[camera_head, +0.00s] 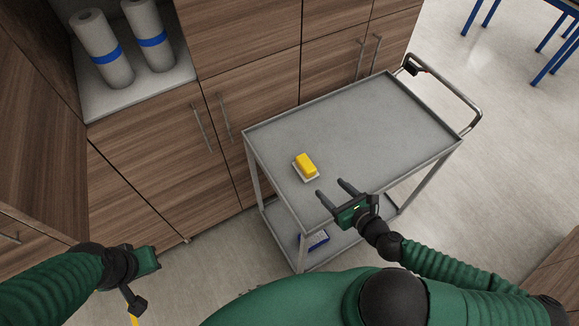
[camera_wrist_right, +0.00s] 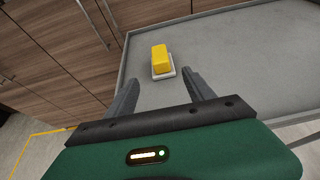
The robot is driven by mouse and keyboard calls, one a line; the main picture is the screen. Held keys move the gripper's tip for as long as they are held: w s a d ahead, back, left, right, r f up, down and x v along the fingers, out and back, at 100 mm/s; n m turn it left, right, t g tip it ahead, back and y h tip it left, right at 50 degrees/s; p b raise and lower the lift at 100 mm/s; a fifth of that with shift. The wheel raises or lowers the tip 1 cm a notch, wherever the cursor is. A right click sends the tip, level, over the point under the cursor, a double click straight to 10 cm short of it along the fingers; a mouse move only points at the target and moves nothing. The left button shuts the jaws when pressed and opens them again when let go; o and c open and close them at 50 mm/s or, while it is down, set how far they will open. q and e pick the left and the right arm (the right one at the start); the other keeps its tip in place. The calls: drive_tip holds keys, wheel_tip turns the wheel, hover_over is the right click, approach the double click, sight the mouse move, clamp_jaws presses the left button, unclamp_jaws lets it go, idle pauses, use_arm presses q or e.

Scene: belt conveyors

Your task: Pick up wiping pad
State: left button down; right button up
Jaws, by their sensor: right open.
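The wiping pad (camera_head: 306,165) looks like a yellow block on a pale base and lies on the top shelf of a grey metal cart, towards its left end. It also shows in the right wrist view (camera_wrist_right: 161,60), ahead of the fingers and between their lines. My right gripper (camera_head: 331,188) is open and empty, with its fingers pointing at the pad from the near side and a gap between them and it. My left gripper (camera_head: 148,290) is at the lower left, away from the cart; its fingers do not show clearly.
The cart's top (camera_head: 375,115) has a raised rim and is otherwise bare. A blue item (camera_head: 314,240) lies on its lower shelf. Wooden cabinets (camera_head: 255,50) with handles stand behind. Two paper rolls (camera_head: 103,50) with blue bands stand in a niche. Blue-legged tables (camera_head: 545,65) are far right.

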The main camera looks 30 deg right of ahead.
sight(308, 167)
drive_tip(key=w+f+b, duration=0.1)
drive_tip(key=b, duration=0.1)
drive_tip(key=w+f+b, duration=0.1)
drive_tip(key=b, duration=0.1)
drive_tip(key=w+f+b, duration=0.1)
drive_tip(key=w+b, duration=0.1)
drive_tip(key=shift+a, duration=0.25)
drive_tip(key=w, duration=0.2)
drive_tip(key=w+a+p, duration=0.1)
drive_tip(key=w, duration=0.3)
drive_tip(key=shift+a+f, duration=0.3)
drive_tip(key=shift+f, duration=0.1)
drive_tip(key=w, duration=0.1)
drive_tip(key=w+d+f+p, duration=0.1)
drive_tip(key=w+d+f, duration=0.1)
drive_tip(key=w, duration=0.1)
drive_tip(key=shift+f, duration=0.25)
drive_tip(key=shift+a+f, duration=0.1)
drive_tip(key=shift+a, duration=0.35)
drive_tip(key=shift+c, duration=0.8)
drive_tip(key=shift+a, duration=0.15)
drive_tip(key=c, duration=0.5)
drive_tip(key=shift+d, duration=0.2)
clamp_jaws()
drive_tip(key=shift+d, duration=0.1)
